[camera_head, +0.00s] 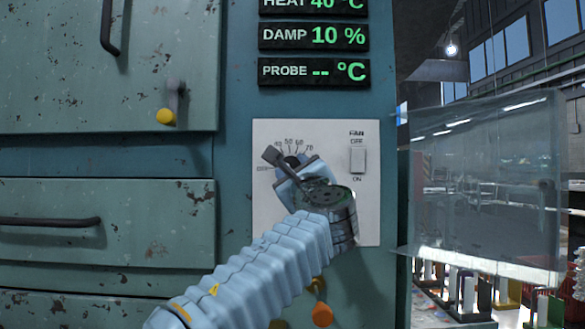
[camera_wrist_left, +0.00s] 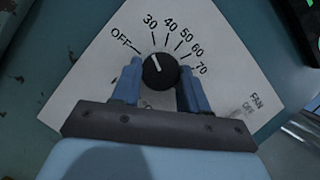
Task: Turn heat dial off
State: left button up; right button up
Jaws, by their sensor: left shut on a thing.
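The heat dial is a round black knob (camera_wrist_left: 160,70) with a white pointer line, on a pale panel marked OFF, 30, 40, 50, 60 and 70. In the wrist view the pointer tilts up and slightly left, nearest the 30 mark. My left gripper (camera_wrist_left: 160,85) has its two blue fingers on either side of the knob, shut on it. In the head view my left gripper (camera_head: 288,168) is at the panel and largely hides the dial and the low end of its scale. My right gripper is not in view.
A display above reads HEAT 40 °C (camera_head: 313,4), DAMP 10 % (camera_head: 313,37) and PROBE -- °C (camera_head: 313,72). A white FAN switch (camera_head: 358,160) is right of the dial. Drawers with handles (camera_head: 50,222) are left. A clear pane (camera_head: 485,185) stands at right.

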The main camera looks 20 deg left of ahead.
pick_arm(q)
jog(key=n, duration=0.1)
jog(key=n+g+y+p, duration=0.1)
jog(key=n, duration=0.1)
jog(key=n+g+p, duration=0.1)
jog(key=n, duration=0.1)
jog(key=shift+d+r, duration=0.15)
jog(key=shift+r, duration=0.1)
jog(key=shift+n, duration=0.7)
jog(key=shift+f+g+p, duration=0.1)
jog(key=shift+g+p, duration=0.2)
jog(key=shift+p, duration=0.05)
jog(key=o, duration=1.1)
jog(key=shift+c, duration=0.2)
jog(key=b+v, duration=0.4)
jog(key=v, duration=0.9)
jog(key=shift+s+d+f, duration=0.2)
jog(key=shift+s+d, duration=0.05)
jog(key=shift+d, duration=0.05)
